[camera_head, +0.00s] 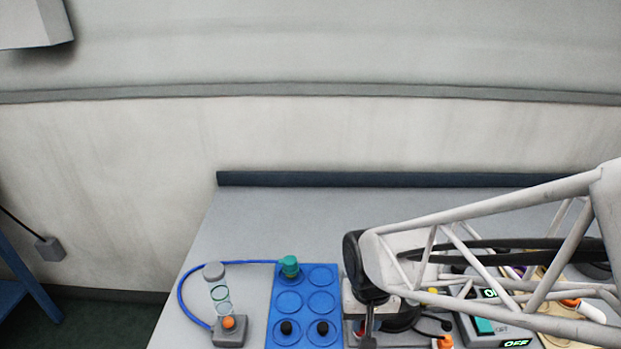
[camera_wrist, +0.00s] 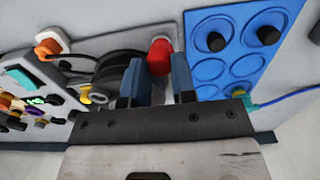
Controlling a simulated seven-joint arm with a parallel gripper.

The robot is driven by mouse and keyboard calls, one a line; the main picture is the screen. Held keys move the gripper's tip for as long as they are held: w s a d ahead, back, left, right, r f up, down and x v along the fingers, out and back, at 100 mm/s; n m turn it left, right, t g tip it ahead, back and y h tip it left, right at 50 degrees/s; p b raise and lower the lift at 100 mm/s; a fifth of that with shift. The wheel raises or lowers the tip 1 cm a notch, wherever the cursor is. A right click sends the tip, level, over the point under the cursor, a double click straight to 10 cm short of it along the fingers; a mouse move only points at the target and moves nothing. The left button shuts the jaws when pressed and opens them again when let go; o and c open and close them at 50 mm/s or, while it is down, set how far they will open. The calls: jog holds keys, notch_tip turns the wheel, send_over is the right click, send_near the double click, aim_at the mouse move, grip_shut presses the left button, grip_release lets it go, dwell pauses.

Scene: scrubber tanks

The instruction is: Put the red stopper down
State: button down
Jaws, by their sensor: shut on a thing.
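In the wrist view, my gripper (camera_wrist: 160,72) is shut on the red stopper (camera_wrist: 160,56), which shows between the two blue-grey fingertips. The stopper is beside the blue tray (camera_wrist: 224,48) and close to a dark round part; whether it touches anything below, I cannot tell. In the head view, my arm covers the stopper and most of my gripper. The blue tray (camera_head: 305,287) also shows there, left of my arm, with round recesses. Two black stoppers (camera_head: 287,327) sit in its front row and a teal cap (camera_head: 289,265) at its back left.
A clear tube column (camera_head: 220,297) on a grey base with an orange knob stands left of the tray. A blue hose runs from it to the teal cap. Switch boxes (camera_head: 487,325) and cables crowd the right side. The grey bench (camera_head: 290,215) is clear at the back.

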jog(key=shift+s+a+f, duration=0.5)
jog(key=shift+s+a, duration=0.25)
jog(key=shift+s, duration=0.1)
jog(key=shift+s+a+f, duration=0.45)
jog(key=shift+s+a, duration=0.25)
jog(key=shift+s, duration=0.1)
jog(key=shift+w, duration=0.1)
jog(key=w+a, duration=0.1)
jog(key=w, duration=0.4)
jog(key=w+a+f, duration=0.1)
jog(key=w+a, duration=0.1)
jog(key=w, duration=0.3)
jog(key=w+a, duration=0.2)
jog(key=w, duration=0.3)
jog(key=shift+f, duration=0.25)
jog(key=shift+f, duration=1.75)
jog(key=shift+f, duration=0.1)
